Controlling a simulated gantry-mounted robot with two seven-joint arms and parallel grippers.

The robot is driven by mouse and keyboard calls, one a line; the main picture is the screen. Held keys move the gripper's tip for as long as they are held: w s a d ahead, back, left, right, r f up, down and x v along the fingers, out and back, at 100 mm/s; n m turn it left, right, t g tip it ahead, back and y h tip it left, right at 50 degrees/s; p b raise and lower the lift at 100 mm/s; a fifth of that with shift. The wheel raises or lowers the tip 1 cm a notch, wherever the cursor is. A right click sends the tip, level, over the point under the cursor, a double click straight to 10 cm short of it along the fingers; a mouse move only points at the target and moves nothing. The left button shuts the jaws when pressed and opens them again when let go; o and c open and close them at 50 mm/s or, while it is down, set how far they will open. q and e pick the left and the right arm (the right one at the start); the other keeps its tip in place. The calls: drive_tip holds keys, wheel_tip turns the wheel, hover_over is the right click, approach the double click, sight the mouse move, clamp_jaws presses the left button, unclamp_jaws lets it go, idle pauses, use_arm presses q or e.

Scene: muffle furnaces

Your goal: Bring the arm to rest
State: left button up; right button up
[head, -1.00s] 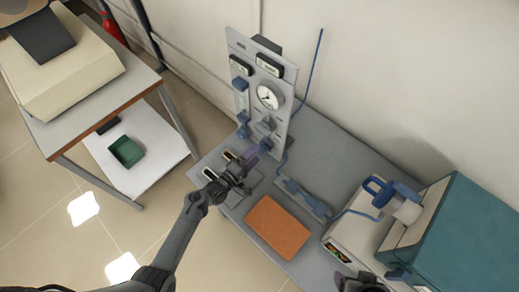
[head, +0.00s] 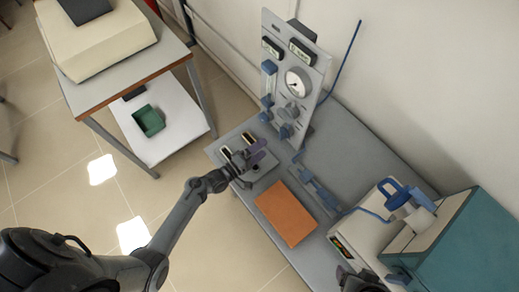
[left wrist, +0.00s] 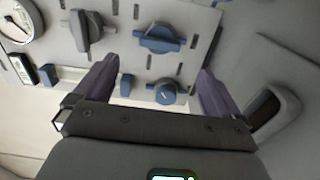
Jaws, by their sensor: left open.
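My left arm comes in from the lower left in the head view. Its left gripper (head: 258,153) is over the left end of the grey bench, in front of the foot of the upright control panel (head: 295,75). In the left wrist view the two purple fingers of the left gripper (left wrist: 152,88) are spread apart with nothing held between them. Blue knobs (left wrist: 160,38) of the panel show beyond and between the fingers. A dark part that may be my right gripper (head: 358,281) shows at the bottom edge of the head view; its fingers cannot be made out.
An orange pad (head: 287,213) lies on the bench (head: 355,150). A teal-sided furnace (head: 450,245) stands at the right. A blue-handled item (head: 400,195) is beside it. A two-level cart (head: 160,62) with a green tray (head: 149,121) stands at the left, with open floor between.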

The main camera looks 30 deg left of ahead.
use_arm(q)
drive_tip(key=s+r+m+g+y, duration=0.2)
drive_tip(key=s+r+m+g, duration=0.25)
drive_tip(key=s, duration=0.35)
drive_tip(key=s+r+m+g+y, duration=0.2)
drive_tip(key=s+r+m+g, duration=0.15)
drive_tip(key=s+m, duration=0.3)
drive_tip(key=s+r+m+g+y, duration=0.3)
drive_tip(key=s+m+g, duration=0.15)
drive_tip(key=s, duration=0.45)
wheel_tip(320, 180, up, 21)
drive_tip(key=p, duration=2.1)
drive_tip(key=shift+a, duration=0.35)
drive_tip(key=shift+r+g, duration=0.1)
drive_tip(key=shift+g, duration=0.15)
